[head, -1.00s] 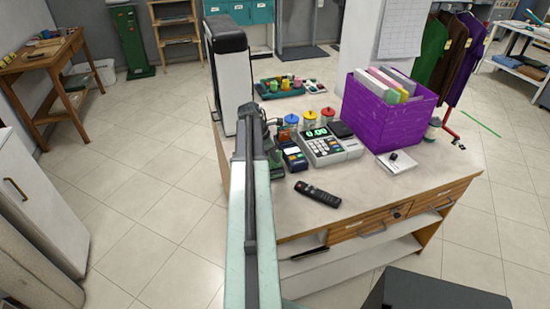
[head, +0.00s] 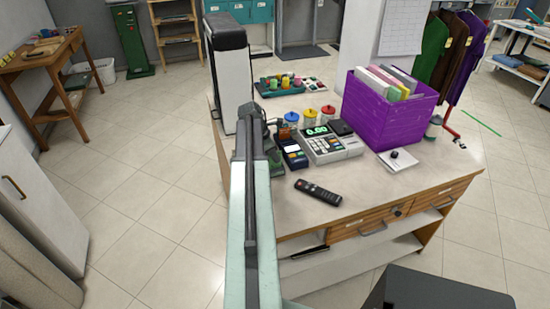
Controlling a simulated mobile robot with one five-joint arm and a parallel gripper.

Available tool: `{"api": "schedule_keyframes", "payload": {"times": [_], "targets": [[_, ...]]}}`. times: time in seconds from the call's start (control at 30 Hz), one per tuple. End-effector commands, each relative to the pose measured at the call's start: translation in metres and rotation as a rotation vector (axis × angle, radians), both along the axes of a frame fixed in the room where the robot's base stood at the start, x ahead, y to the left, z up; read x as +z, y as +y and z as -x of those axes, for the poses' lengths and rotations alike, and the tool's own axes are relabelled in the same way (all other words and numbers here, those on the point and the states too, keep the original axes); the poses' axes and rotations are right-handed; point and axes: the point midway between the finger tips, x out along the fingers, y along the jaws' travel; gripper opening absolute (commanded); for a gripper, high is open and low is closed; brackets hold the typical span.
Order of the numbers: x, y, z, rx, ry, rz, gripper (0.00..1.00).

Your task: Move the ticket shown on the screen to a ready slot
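No ticket can be made out, and I cannot tell any ready slots. A cash register (head: 330,145) on the counter has a small display (head: 317,131) reading 0.00 in green. A tall white panel with a black top (head: 232,80) stands at the counter's left end; if it is a screen, its face is turned from view. A purple box (head: 390,118) holds upright folders or papers (head: 386,80). My arm reaches forward from the bottom centre to the counter's left part. My gripper (head: 264,128) is at its far end, mostly hidden behind the arm; its fingers cannot be made out.
The counter (head: 400,190) also carries a card reader (head: 294,156), a black remote (head: 318,192), a white pad (head: 399,161), colored-lid jars (head: 308,117) and a tray of thread spools (head: 283,85). Its front right is clear. Tiled floor is open at left.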

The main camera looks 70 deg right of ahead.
Motion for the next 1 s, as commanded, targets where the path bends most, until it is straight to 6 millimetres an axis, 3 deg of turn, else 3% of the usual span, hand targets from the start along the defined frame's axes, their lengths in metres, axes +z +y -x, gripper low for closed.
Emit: {"api": "schedule_keyframes", "payload": {"times": [0.5, 0.87, 0.93, 0.97, 1.0], "targets": [[-0.015, 0.000, 0.000, 0.001, 0.000, 0.000, 0.00], [-0.015, 0.000, 0.000, 0.001, 0.000, 0.000, 0.00], [-0.015, 0.000, 0.000, 0.001, 0.000, 0.000, 0.22], [-0.015, 0.000, 0.000, 0.001, 0.000, 0.000, 0.28], [-0.015, 0.000, 0.000, 0.001, 0.000, 0.000, 0.28]]}}
